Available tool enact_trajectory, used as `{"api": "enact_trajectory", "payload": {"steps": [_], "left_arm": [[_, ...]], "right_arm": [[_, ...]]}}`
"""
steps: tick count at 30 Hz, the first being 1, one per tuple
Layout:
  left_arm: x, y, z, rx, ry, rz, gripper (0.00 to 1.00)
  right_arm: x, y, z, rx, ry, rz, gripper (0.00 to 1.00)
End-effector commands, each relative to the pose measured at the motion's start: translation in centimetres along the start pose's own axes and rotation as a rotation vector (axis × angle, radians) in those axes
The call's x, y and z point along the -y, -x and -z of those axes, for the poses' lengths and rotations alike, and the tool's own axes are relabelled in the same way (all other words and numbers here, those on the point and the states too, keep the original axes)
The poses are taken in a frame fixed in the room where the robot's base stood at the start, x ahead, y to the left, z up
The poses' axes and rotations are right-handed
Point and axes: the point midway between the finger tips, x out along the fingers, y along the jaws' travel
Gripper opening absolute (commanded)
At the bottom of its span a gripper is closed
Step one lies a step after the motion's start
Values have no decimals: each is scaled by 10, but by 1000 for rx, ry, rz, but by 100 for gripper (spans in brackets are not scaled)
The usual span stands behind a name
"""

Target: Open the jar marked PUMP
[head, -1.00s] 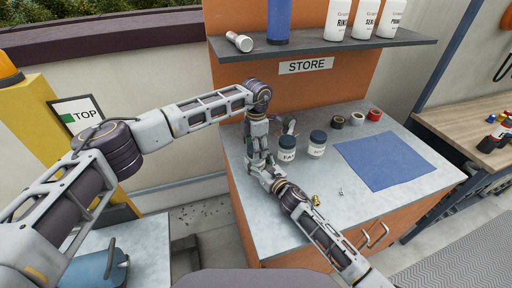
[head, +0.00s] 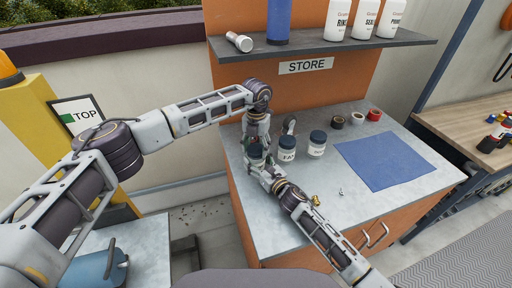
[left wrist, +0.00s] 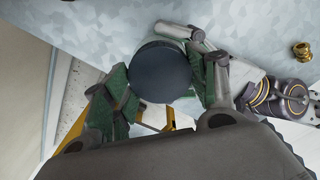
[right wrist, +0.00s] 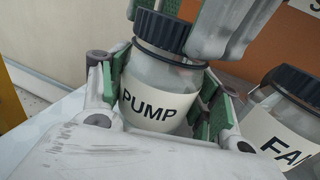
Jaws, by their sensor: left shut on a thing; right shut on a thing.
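The clear jar marked PUMP (right wrist: 155,100) stands at the left end of the metal counter with its dark ribbed lid (right wrist: 162,33) on it. My right gripper (right wrist: 160,110) is shut on the jar's body, a green pad on each side. My left gripper (left wrist: 163,85) reaches down from above and is shut on the lid, which shows as a round dark top (left wrist: 163,71) between its green pads. In the head view the two grippers, left (head: 257,138) and right (head: 262,166), hide most of the jar.
A jar marked FAN (head: 287,153) stands close right of the grippers, with another dark-lidded jar (head: 317,149) beyond. A shelf (head: 330,47) with bottles hangs above.

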Motion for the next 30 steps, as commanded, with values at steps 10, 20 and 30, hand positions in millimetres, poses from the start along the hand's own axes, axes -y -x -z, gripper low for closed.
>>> {"api": "enact_trajectory", "payload": {"steps": [10, 20, 30], "left_arm": [[0, 0, 0, 0, 276, 1, 29], [0, 0, 0, 0, 539, 2, 29], [0, 0, 0, 0, 811, 2, 29]], "right_arm": [[0, 0, 0, -1, 0, 0, 0], [-1, 0, 0, 0, 0, -1, 0], [-1, 0, 0, 0, 0, -1, 0]]}}
